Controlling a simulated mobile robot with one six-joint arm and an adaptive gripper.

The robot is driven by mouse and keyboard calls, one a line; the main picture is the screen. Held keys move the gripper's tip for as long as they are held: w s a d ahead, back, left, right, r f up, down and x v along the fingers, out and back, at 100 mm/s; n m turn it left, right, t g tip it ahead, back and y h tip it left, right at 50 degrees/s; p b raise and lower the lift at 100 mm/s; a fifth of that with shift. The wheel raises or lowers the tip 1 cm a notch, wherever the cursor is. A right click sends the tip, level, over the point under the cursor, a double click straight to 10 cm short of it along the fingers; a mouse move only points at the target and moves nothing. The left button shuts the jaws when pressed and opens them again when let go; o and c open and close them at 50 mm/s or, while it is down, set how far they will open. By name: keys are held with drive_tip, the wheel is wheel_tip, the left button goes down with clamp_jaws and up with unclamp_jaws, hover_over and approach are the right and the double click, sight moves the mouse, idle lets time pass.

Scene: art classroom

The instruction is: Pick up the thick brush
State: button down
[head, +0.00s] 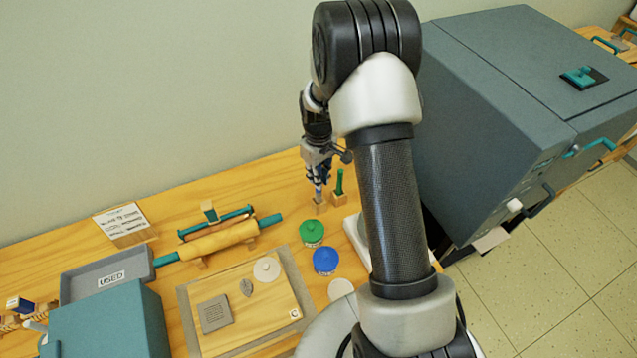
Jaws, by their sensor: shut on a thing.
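My gripper (319,180) points down over the back of the wooden table, at the left of my arm. It is shut on an upright handle, which I take to be the thick brush; the fingers hide most of it. Its lower end is at a small wooden block holder (319,205), and I cannot tell whether it is still inside. Just to the right, a green handle (340,181) stands upright in a second small wooden block (339,199), close to the fingers but apart from them as far as I can see.
A green-lidded jar (311,233) and a blue-lidded jar (325,261) stand in front. A rolling pin (218,240), a board (270,318) and a grey tray labelled USED (78,291) lie left. A large grey-blue cabinet (484,115) stands right of my arm.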

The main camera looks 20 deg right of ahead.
wheel_tip(320, 180, up, 14)
drive_tip(key=p, duration=0.2)
drive_tip(key=shift+r+p, duration=0.25)
drive_tip(key=shift+p, duration=0.05)
drive_tip(key=shift+s+f, duration=0.1)
drive_tip(key=shift+f, duration=0.05)
idle(0.3)
